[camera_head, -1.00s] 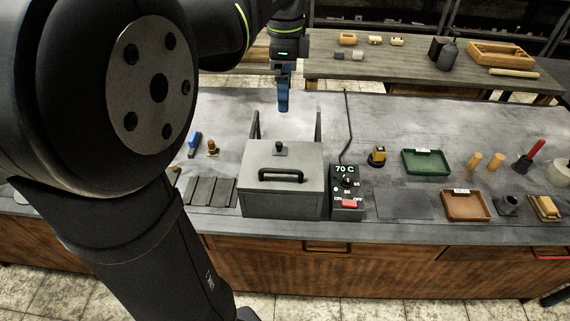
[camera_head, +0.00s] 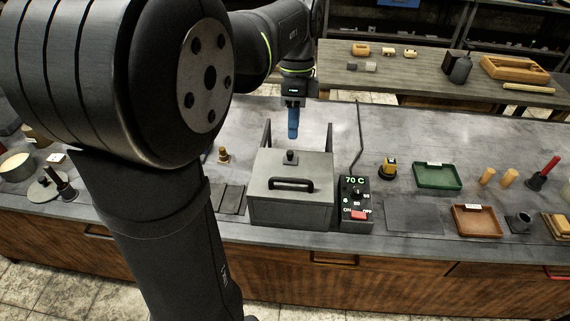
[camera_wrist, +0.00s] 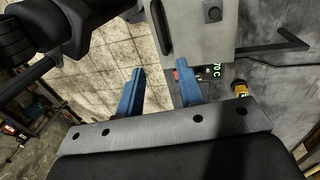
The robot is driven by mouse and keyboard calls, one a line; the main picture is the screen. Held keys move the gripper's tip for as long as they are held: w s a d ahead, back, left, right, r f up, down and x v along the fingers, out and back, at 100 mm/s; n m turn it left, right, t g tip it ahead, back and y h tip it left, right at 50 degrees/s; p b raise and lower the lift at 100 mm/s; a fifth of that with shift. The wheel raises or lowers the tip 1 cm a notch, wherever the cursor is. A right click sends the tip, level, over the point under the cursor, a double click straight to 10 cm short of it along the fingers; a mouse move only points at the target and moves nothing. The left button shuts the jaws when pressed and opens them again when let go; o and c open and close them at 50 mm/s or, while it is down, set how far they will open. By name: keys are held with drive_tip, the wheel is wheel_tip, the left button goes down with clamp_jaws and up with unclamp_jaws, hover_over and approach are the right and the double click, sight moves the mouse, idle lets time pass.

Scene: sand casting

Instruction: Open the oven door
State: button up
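The oven (camera_head: 290,209) is a grey metal box on the workbench. Its lid-like door (camera_head: 311,167) lies shut on top, with a black bar handle (camera_head: 291,184) near the front and a small dark knob (camera_head: 290,157) toward the back. My gripper (camera_head: 293,136), with blue fingers, hangs above and behind the oven, apart from the handle. In the wrist view, the fingers (camera_wrist: 160,84) are spread apart with nothing between them. Part of the oven (camera_wrist: 208,45) and its dark handle (camera_wrist: 162,28) show at the top of that view.
A black control box (camera_head: 356,205) reading 70 C stands right of the oven, its cable running back. Two grey arms (camera_head: 330,136) rise behind the oven. Green (camera_head: 437,177) and brown trays (camera_head: 476,220) lie to the right. My arm covers the left bench.

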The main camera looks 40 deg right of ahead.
drive_tip(key=f, duration=0.4)
drive_tip(key=s+a+f, duration=0.1)
drive_tip(key=f, duration=0.4)
drive_tip(key=s+f, duration=0.1)
drive_tip(key=f, duration=0.3)
drive_tip(key=shift+a+f, duration=0.15)
drive_tip(key=shift+a, duration=0.25)
drive_tip(key=shift+w, duration=0.1)
drive_tip(key=shift+c, duration=0.4)
clamp_jaws()
